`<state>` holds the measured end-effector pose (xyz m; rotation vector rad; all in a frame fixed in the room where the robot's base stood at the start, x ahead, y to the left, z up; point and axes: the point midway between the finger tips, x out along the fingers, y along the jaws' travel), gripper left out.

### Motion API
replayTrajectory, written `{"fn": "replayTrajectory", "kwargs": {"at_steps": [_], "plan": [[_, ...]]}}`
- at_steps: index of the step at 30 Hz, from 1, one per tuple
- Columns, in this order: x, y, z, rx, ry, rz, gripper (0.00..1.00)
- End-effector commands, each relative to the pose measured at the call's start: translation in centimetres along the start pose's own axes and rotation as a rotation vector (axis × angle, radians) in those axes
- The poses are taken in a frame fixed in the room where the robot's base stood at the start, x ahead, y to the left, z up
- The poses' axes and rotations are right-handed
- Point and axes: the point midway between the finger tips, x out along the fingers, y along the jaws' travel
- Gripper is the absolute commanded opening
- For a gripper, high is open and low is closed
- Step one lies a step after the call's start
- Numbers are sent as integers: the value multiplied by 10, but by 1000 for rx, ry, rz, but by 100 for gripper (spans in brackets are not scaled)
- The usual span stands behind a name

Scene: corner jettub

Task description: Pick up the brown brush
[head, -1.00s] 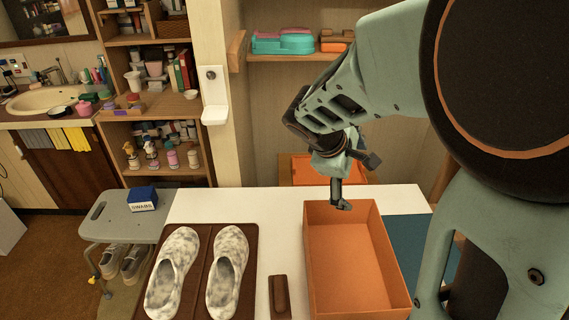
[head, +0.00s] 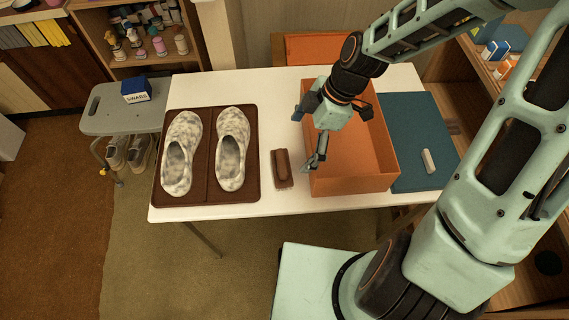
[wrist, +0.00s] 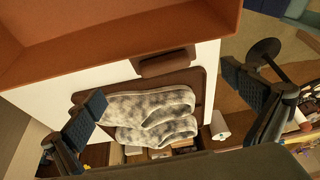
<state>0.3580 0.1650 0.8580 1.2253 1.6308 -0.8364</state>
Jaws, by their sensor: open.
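The brown brush (head: 282,168) lies on the white table, in the gap between the brown shoe mat and the orange box. It points roughly away from me. In the wrist view the brush (wrist: 167,62) lies on the white surface between the box edge and the shoes, toward the top middle. My gripper (head: 306,138) is over the left side of the orange box, above and to the right of the brush. Its two fingers (wrist: 168,100) are spread wide in the wrist view with nothing between them. The gripper is apart from the brush.
The open orange box (head: 350,183) stands just right of the brush. Mottled grey-white shoes (head: 232,150) rest on the brown mat (head: 205,196) to its left. A blue panel (head: 412,125) with a small pale block is further right. A grey stool (head: 108,112) stands left.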

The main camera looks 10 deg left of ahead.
Motion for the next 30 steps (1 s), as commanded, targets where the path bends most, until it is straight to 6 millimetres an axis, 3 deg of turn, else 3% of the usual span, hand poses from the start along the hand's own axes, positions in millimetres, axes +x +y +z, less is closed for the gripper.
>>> {"fn": "replayTrajectory", "kwargs": {"at_steps": [10, 17, 25, 30], "plan": [[46, -5, -9, -25, 25, -12, 100], [62, -6, -8, -24, 23, -11, 100], [99, -8, -7, -24, 23, -13, 100], [110, -8, -7, -23, 22, -10, 100]]}}
